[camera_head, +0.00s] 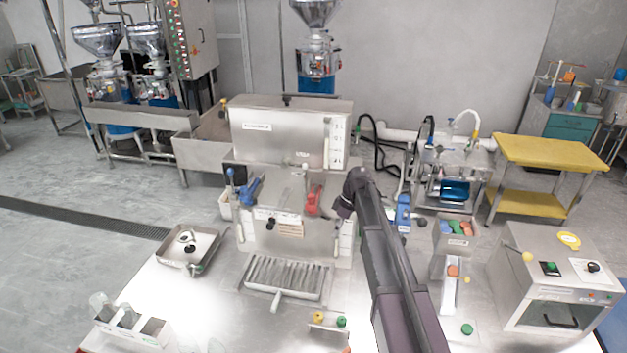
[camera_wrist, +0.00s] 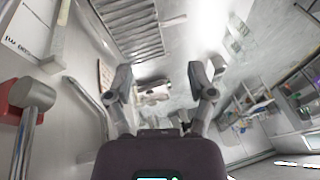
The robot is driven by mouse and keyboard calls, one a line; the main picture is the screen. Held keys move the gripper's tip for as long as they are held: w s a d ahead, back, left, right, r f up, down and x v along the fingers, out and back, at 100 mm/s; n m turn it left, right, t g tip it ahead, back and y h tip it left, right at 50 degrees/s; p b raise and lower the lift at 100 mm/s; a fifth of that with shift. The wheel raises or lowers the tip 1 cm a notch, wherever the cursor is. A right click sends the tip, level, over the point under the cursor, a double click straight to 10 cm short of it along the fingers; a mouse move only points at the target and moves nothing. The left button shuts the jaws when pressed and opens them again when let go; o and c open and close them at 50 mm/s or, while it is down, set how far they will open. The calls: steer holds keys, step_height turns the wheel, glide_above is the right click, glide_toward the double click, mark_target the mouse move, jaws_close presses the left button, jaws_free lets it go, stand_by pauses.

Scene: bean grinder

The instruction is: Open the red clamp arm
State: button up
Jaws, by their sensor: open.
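The red clamp arm (camera_head: 313,200) is on the front of the steel grinder, right of centre in the head view. In the wrist view a red part of it (camera_wrist: 12,108) shows at the left edge, next to a grey rounded metal end on a rod. My gripper (camera_wrist: 160,88) is open, and neither finger touches the red clamp arm. In the head view my dark arm reaches up from the lower right and ends just right of the red clamp arm; the fingers are mostly hidden there.
A blue clamp (camera_head: 249,190) sits left of the red one on the same steel machine (camera_head: 288,132). A slatted tray (camera_head: 286,277) lies below its front. A control box (camera_head: 555,280) and a bin of coloured items (camera_head: 456,243) stand to the right.

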steer(key=w+d+r+y, duration=0.3)
steer(key=r+y, duration=0.4)
steer(key=r, duration=0.1)
steer(key=w+d+r+m+y+b, duration=0.1)
steer(key=w+d+r+y, duration=0.2)
steer(key=r+y, duration=0.4)
steer(key=shift+w+r+g, duration=0.3)
steer(key=shift+w+r, duration=0.15)
steer(key=shift+w, duration=0.3)
steer(key=shift+a, duration=0.2)
steer(key=a, duration=0.4)
steer(key=s+a, duration=0.1)
steer(key=a, duration=0.8)
steer(key=shift+s+a, duration=0.25)
steer(key=shift+s, duration=0.15)
jaws_close()
jaws_free()
